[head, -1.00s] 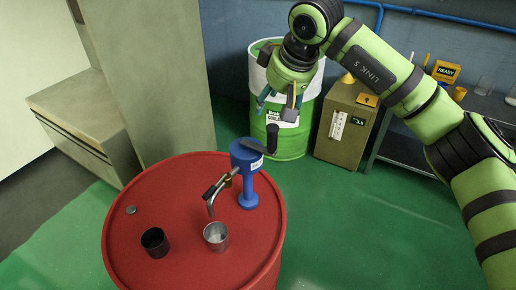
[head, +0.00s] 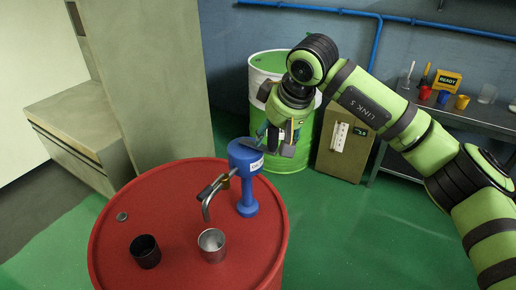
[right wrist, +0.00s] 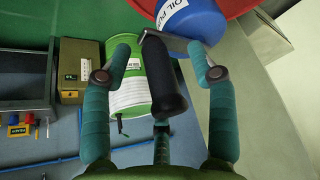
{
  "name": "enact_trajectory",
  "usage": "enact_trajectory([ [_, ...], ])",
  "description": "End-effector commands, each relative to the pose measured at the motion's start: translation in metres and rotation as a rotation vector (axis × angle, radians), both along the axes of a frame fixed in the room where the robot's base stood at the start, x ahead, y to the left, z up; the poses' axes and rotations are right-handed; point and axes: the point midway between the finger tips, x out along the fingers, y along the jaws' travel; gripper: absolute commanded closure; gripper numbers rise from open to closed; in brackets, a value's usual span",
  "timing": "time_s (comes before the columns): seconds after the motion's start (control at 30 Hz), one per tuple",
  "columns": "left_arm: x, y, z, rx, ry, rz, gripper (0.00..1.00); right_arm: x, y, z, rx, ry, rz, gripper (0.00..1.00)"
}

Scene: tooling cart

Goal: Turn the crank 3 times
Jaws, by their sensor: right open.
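The blue oil pump (head: 246,178) stands upright on the red drum (head: 165,185), its bent metal spout (head: 207,205) facing front left. Its crank has a black grip (right wrist: 166,80), seen large in the right wrist view, joined to a grey metal arm (right wrist: 168,38) at the pump head. My right gripper (head: 274,142) is at the crank, to the right of the pump head. In the right wrist view my right gripper (right wrist: 161,55) is open, with a finger on either side of the grip and gaps between. In the head view the gripper mostly hides the grip. My left gripper is not in view.
A metal cup (head: 212,246) and a black cup (head: 145,252) stand on the drum, with a small round cap (head: 122,216). A green and white drum (head: 268,66), a beige cabinet (head: 343,145) and a bench (head: 470,118) stand behind.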

Motion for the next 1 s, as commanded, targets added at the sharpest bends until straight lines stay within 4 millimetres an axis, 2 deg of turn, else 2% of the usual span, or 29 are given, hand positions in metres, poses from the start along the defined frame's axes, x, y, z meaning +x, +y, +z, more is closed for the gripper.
enact_trajectory([
  [0.07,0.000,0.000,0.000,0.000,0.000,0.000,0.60,0.000,0.000,0.000,0.000,0.000,0.000,0.41],
  [0.1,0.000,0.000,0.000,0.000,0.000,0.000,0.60,0.000,0.000,0.000,0.000,0.000,0.000,0.57],
  [0.17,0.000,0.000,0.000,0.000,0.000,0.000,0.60,0.000,0.000,0.000,0.000,0.001,0.000,0.81],
  [0.2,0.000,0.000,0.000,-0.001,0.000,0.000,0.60,0.000,0.000,0.000,0.000,0.001,0.000,0.89],
  [0.4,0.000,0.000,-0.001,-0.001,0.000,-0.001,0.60,-0.002,0.002,-0.001,-0.003,0.001,0.001,0.89],
  [0.7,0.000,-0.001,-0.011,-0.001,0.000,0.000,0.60,-0.024,0.028,-0.002,-0.005,0.002,0.004,0.89],
  [1.0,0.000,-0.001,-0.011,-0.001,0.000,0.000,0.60,-0.026,0.030,-0.002,-0.005,0.005,0.001,0.89],
])
